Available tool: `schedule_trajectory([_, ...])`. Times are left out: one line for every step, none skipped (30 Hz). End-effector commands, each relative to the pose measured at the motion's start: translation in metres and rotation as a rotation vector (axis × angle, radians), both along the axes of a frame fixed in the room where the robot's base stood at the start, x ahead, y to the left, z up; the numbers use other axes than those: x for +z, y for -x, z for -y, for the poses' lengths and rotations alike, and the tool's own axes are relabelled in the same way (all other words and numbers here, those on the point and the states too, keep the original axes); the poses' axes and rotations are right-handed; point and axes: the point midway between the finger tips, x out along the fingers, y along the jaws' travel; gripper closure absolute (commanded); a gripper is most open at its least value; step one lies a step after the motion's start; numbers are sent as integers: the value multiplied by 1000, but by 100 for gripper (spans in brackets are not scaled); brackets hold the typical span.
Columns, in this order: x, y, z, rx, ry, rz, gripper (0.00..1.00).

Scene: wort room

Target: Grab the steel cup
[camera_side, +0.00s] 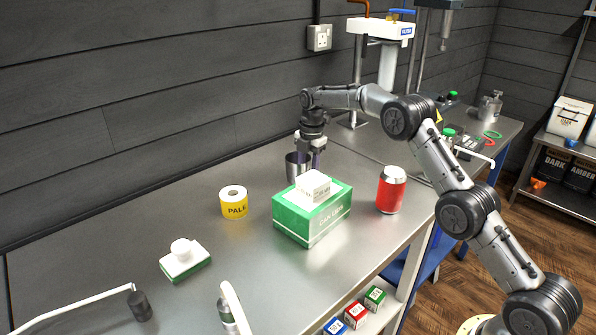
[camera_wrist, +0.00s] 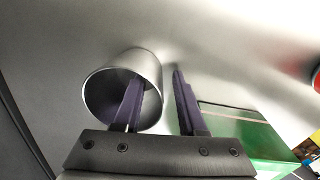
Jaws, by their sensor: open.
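The steel cup (camera_side: 296,170) stands upright on the metal bench, behind the green-and-white box, in the side view. My gripper (camera_side: 309,158) points down at it from above, fingers apart. In the wrist view the cup (camera_wrist: 133,60) shows its open mouth left of centre. My gripper (camera_wrist: 159,79) has its left finger overlapping the mouth, seemingly inside it, and its right finger outside, to the right of the cup's wall. Nothing is clamped between them. In the side view the fingers partly hide the cup's right side.
The green-and-white box (camera_side: 297,229) with a white block (camera_side: 313,185) on top stands close in front of the cup. The dark wall is behind.

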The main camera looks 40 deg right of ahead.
Motion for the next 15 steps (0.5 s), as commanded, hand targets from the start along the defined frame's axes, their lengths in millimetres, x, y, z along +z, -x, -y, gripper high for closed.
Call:
schedule_trajectory([-2,0,0,0,0,0,60])
schedule_trajectory([-3,0,0,0,0,0,60])
schedule_trajectory([-3,0,0,0,0,1,60])
schedule_trajectory([-3,0,0,0,0,1,60])
schedule_trajectory([-3,0,0,0,0,1,60])
schedule_trajectory([-3,0,0,0,0,1,60])
schedule_trajectory([-3,0,0,0,0,1,60])
schedule_trajectory([-3,0,0,0,0,1,61])
schedule_trajectory([-3,0,0,0,0,1,68])
schedule_trajectory([-3,0,0,0,0,0,74])
schedule_trajectory([-3,0,0,0,0,0,79])
schedule_trajectory([-3,0,0,0,0,1,86])
schedule_trajectory([-3,0,0,0,0,1,92])
schedule_trajectory([-3,0,0,0,0,1,97])
schedule_trajectory([-3,0,0,0,0,0,100])
